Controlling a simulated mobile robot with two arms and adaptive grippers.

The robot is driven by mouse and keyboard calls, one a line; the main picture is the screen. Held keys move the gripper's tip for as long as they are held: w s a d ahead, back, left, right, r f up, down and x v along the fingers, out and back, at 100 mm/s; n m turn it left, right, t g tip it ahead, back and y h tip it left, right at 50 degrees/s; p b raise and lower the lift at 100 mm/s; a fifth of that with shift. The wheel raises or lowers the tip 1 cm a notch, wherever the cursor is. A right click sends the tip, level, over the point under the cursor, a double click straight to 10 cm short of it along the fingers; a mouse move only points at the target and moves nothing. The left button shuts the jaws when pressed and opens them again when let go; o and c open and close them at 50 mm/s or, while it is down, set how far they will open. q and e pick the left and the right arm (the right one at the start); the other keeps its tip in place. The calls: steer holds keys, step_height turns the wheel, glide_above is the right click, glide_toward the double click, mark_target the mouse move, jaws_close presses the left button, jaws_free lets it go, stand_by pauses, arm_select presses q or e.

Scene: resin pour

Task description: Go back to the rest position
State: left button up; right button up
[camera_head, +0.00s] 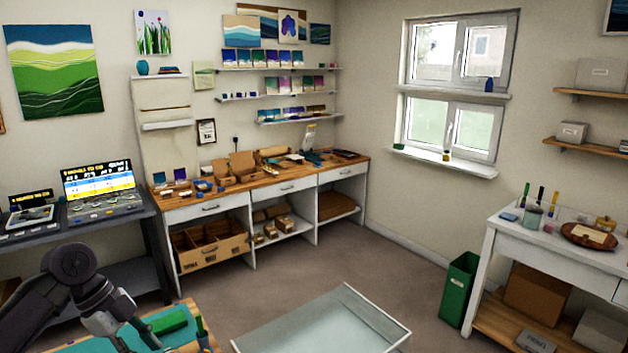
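My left arm comes in from the lower left, and its gripper (137,342) hangs over a teal mat (75,346) on a wooden table at the bottom edge. Its fingers look spread, with mat showing between them, and I see nothing held. The fingertips are close to the picture's bottom edge. A green block (168,322) lies on the mat just right of the gripper. A dark, green-tipped upright item (202,333) stands at the table's right side. My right gripper is not in view.
A clear, shallow, open-topped tray (322,325) is right of the table. A green bin (459,289) stands by a white side table (549,245) at the right. A workbench (265,194) lines the back wall. Bare floor (380,262) lies between.

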arm_select(q)
steer(key=s+d+f+n+t+y, duration=0.1)
steer(key=s+d+f+n, duration=0.2)
steer(key=s+d+f, duration=0.5)
steer(key=s+d+f+n+y, duration=0.1)
steer(key=s+d+f+n, duration=0.5)
steer(key=f, duration=0.5)
steer(key=s+a+r+n+t+y, duration=0.1)
steer(key=s+a+n+t+y, duration=0.2)
steer(key=s+n, duration=0.75)
step_height(320, 180, down, 30)
steer(key=s+m+g+b, duration=0.2)
steer(key=b, duration=0.4)
steer(key=s+a+f+b, duration=0.1)
steer(key=s+f+b, duration=0.1)
steer(key=s+f, duration=0.6)
steer(key=s+a+f+g+b, duration=0.1)
steer(key=s+f+b, duration=0.2)
steer(key=s+f, duration=0.6)
step_height(320, 180, down, 6)
steer(key=shift+s+a+f, duration=0.15)
steer(key=shift+a, duration=0.2)
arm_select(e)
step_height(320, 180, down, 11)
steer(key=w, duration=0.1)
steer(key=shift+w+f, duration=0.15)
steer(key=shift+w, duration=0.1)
